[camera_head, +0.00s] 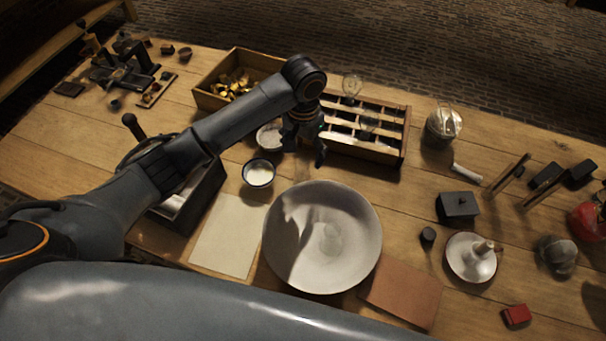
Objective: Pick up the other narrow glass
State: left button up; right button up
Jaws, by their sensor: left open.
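My left gripper (305,150) hangs fingers-down at the front edge of the wooden compartment box (385,155). It is open, with nothing visible between its fingers. A clear narrow glass (352,86) stands at the back of the box, right of the gripper. Another faint clear glass (368,124) shows nearer, over the box's divided part, also right of the gripper and apart from it. Exactly which compartments they are in is hard to tell. My right gripper is not in view.
Below the gripper are a small bowl of white stuff (258,173) and a large pale bowl (350,265). A white dish (269,136) sits close beside the gripper. A glass jar (442,124) stands right of the box. A candle holder (471,258) and black box (457,208) are farther right.

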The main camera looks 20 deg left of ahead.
aim_at(303, 166)
pick_arm(q)
notch_tip(303, 166, down, 3)
jog(key=shift+f, duration=0.15)
notch_tip(303, 166, down, 3)
jog(key=shift+f+p, duration=0.1)
jog(key=shift+p, duration=0.4)
notch_tip(303, 166, down, 2)
jog(key=shift+a+f, duration=0.15)
jog(key=shift+f, duration=0.5)
jog(key=c, duration=1.4)
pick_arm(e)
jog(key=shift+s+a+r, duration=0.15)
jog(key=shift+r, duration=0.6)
pick_arm(q)
jog(key=shift+c, duration=0.2)
